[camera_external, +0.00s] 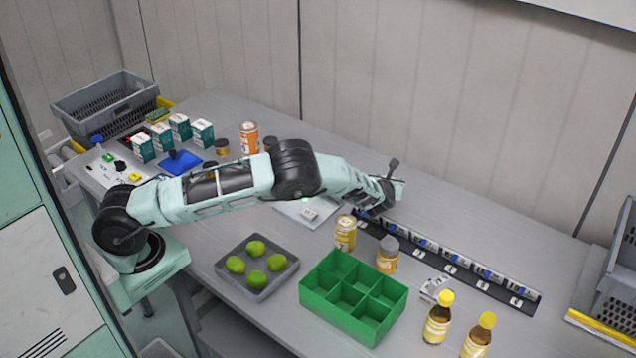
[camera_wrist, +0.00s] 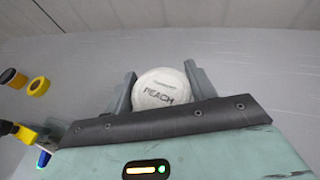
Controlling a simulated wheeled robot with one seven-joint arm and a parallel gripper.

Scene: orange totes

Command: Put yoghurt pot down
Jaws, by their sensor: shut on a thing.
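The yoghurt pot (camera_wrist: 162,92) shows in the wrist view as a round white lid marked "PEACH". It sits between the two fingers of my gripper (camera_wrist: 160,78), which is shut on it. The pot is hidden behind my arm there. I cannot tell whether the pot touches the table.
A green divided box (camera_external: 352,325) and a grey tray (camera_external: 284,282) of limes stand in front. A can (camera_external: 345,233), an orange jar (camera_external: 387,262) and the labelled black strip (camera_external: 450,270) lie nearby. Bottles (camera_external: 438,325) stand at front right. The table's back right is clear.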

